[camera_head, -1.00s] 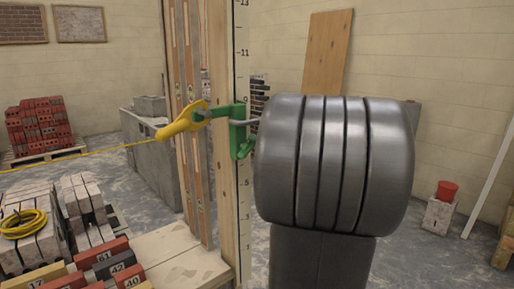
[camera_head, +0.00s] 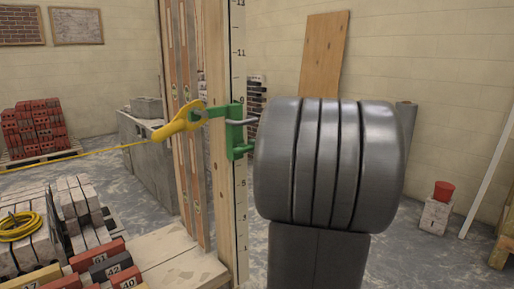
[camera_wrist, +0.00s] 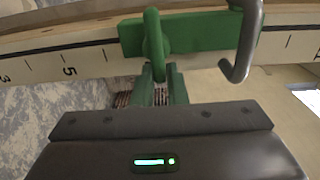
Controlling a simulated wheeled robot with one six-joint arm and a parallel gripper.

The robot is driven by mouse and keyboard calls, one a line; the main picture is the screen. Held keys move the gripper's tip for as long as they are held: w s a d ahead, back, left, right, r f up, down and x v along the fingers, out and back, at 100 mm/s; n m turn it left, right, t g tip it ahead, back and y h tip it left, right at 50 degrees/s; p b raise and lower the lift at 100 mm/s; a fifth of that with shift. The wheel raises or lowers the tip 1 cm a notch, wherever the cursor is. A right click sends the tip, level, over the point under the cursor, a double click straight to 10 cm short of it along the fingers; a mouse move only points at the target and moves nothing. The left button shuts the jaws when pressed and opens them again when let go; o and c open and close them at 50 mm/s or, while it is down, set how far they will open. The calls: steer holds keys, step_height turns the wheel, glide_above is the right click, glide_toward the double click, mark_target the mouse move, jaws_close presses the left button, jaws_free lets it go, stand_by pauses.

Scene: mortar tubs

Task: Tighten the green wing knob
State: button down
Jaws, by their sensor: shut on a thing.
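The green wing knob (camera_wrist: 153,35) shows in the wrist view as a rounded upright piece in front of the green clamp (camera_wrist: 190,33). My gripper (camera_wrist: 161,78) is shut on the knob's lower end, between two dark green fingers. In the head view the green clamp (camera_head: 236,130) sits on the wooden post (camera_head: 218,170), beside its marked scale. My gripper is hidden behind my grey arm there, and I cannot make out the knob clearly.
A grey hooked rod (camera_wrist: 246,40) hangs right of the knob, near my gripper. A yellow line holder (camera_head: 180,122) with a taut yellow line (camera_head: 80,149) reaches left from the clamp. Numbered bricks (camera_head: 110,265) lie lower left. Open floor shows right of my arm.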

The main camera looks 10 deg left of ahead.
steer(key=shift+s+a+r, duration=0.1)
steer(key=shift+a+r, duration=0.05)
steer(key=shift+r, duration=0.1)
steer(key=c, duration=1.5)
jaws_free()
steer(key=shift+s, duration=0.1)
steer(key=shift+o, duration=0.2)
steer(key=shift+f, duration=0.1)
steer(key=v, duration=1.3)
steer(key=shift+s+d+b, duration=0.2)
steer(key=shift+d+b, duration=0.1)
steer(key=shift+b, duration=0.1)
steer(key=x, duration=1.3)
steer(key=shift+w+a+p, duration=0.25)
steer(key=shift+w+p, duration=0.05)
steer(key=shift+p, duration=0.05)
